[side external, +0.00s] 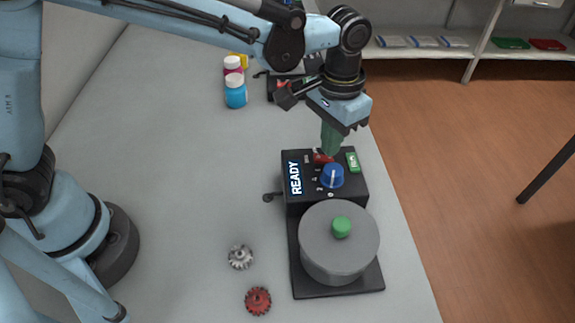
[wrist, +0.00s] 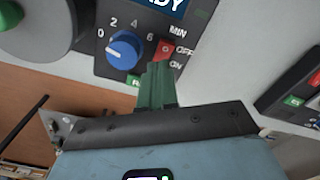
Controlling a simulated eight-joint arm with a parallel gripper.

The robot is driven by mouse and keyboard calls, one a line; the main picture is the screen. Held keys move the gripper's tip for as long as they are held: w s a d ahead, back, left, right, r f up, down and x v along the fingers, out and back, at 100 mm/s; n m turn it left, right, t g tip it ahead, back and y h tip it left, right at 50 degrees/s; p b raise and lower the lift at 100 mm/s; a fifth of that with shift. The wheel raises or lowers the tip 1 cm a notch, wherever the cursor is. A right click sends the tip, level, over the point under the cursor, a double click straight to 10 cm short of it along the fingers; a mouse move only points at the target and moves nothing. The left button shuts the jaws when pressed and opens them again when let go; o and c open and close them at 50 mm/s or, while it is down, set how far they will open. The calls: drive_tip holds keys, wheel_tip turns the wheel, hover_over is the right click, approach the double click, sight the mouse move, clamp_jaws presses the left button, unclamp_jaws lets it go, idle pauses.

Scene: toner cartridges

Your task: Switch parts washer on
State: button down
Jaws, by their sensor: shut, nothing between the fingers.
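The parts washer is a black box (side external: 293,209) with a READY display (side external: 294,178), a blue dial (side external: 332,176) and a green button (side external: 352,162). A grey round tub (side external: 330,262) with a green-knobbed lid stands on its base. Its red rocker switch (wrist: 165,50), marked OFF and ON, sits beside the blue dial (wrist: 124,50) in the wrist view. My gripper (side external: 327,154) is shut and empty, its green fingertips (wrist: 157,68) right at the red switch and covering part of it. I cannot tell whether they touch it.
A second dark device (side external: 285,90) stands farther back on the table, also showing at the right in the wrist view (wrist: 300,90). Small bottles (side external: 235,91) stand left of it. A grey gear (side external: 240,257) and a red gear (side external: 258,301) lie at the front.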

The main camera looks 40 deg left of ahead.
drive_tip(key=shift+r, duration=2.85)
drive_tip(key=s+a+n+t, duration=0.1)
drive_tip(key=s+a+t, duration=0.2)
drive_tip(key=a, duration=0.7)
drive_tip(key=s+a+n+t, duration=0.2)
drive_tip(key=s+a+t, duration=0.2)
drive_tip(key=s+a, duration=0.3)
drive_tip(key=a, duration=0.4)
drive_tip(key=c, duration=1.8)
unclamp_jaws()
drive_tip(key=shift+w+f, duration=0.1)
